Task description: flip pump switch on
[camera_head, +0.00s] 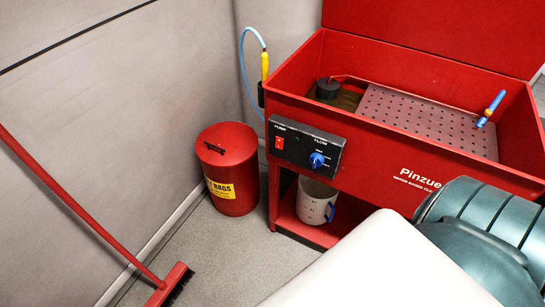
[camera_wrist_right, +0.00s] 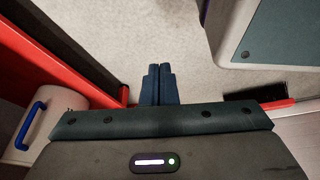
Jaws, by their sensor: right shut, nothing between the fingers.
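The pump switch (camera_head: 279,142) is a small red rocker at the left end of a black control box (camera_head: 300,160), under the word PUMP. I cannot tell which way the rocker is tipped. A blue flow knob (camera_head: 317,160) sits to its right. The box is on the front of a red parts washer (camera_head: 380,150). My right gripper (camera_wrist_right: 159,70) shows in the right wrist view, its dark fingers together and empty over grey floor. Neither gripper shows in the head view, and the switch does not show in the wrist view.
A red waste can (camera_head: 228,170) stands left of the washer. A white jug (camera_head: 316,202) sits on the washer's lower shelf; its blue handle shows at the wrist view's left. A red broom (camera_head: 85,215) leans at the left wall. Floor between (camera_head: 210,245) is clear.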

